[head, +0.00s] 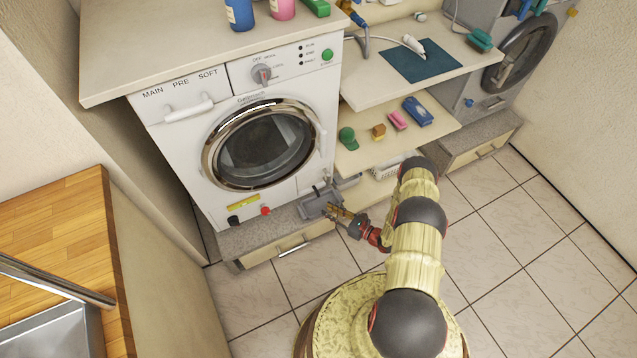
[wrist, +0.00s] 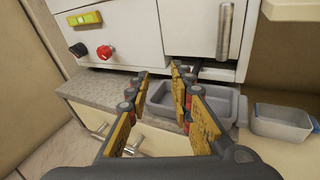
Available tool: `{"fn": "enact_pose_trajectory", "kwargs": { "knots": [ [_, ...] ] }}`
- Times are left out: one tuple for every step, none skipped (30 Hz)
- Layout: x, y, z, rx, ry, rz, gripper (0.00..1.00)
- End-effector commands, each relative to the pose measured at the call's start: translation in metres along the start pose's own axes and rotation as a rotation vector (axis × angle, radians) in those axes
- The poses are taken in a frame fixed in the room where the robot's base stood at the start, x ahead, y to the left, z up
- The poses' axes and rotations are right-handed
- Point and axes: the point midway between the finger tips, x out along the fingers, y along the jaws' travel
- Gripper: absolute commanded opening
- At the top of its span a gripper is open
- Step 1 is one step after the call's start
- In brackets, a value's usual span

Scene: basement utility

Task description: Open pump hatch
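The pump hatch appears to be the white lower-right panel (head: 311,178) of the washing machine (head: 180,128). In the wrist view the panel (wrist: 185,28) looks shut, with an upright grey handle (wrist: 224,30) on its right side. My gripper (wrist: 158,78) is open and empty, its fingertips spread apart below the panel and left of the handle, not touching the handle. In the head view my gripper (head: 338,212) is low, near the machine's bottom right corner. A grey tray (wrist: 232,108) sits under the panel, partly hidden behind my fingers.
A red knob (wrist: 105,51) and a yellow level (wrist: 84,19) are on the machine's lower left. A small grey bin (wrist: 282,122) stands right of the tray. Drawers (head: 290,245) run below. A shelf (head: 360,150) with small items is to the right. The tiled floor (head: 500,230) is free.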

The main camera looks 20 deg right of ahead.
Motion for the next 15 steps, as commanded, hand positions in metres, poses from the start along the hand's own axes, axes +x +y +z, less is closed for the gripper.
{"fn": "enact_pose_trajectory", "kwargs": {
  "knots": [
    [0.003, -0.024, 0.008, -0.022, -0.026, -0.056, 0.22],
    [0.003, -0.038, 0.014, -0.033, -0.043, -0.090, 0.22],
    [0.003, -0.053, 0.020, -0.045, -0.062, -0.133, 0.22],
    [0.003, -0.064, 0.024, -0.054, -0.076, -0.162, 0.22],
    [0.002, -0.073, 0.028, -0.061, -0.088, -0.188, 0.22],
    [0.001, -0.083, 0.033, -0.068, -0.105, -0.220, 0.22],
    [0.000, -0.089, 0.036, -0.073, -0.114, -0.240, 0.22],
    [-0.002, -0.094, 0.039, -0.075, -0.124, -0.259, 0.22],
    [-0.003, -0.098, 0.042, -0.079, -0.135, -0.276, 0.22],
    [-0.003, -0.100, 0.044, -0.082, -0.143, -0.284, 0.22],
    [-0.002, -0.100, 0.046, -0.085, -0.149, -0.282, 0.22],
    [0.000, -0.100, 0.048, -0.088, -0.154, -0.280, 0.22],
    [0.003, -0.100, 0.048, -0.089, -0.154, -0.279, 0.22],
    [0.006, -0.101, 0.048, -0.090, -0.153, -0.278, 0.22],
    [0.011, -0.102, 0.048, -0.090, -0.153, -0.278, 0.22]
  ]
}}
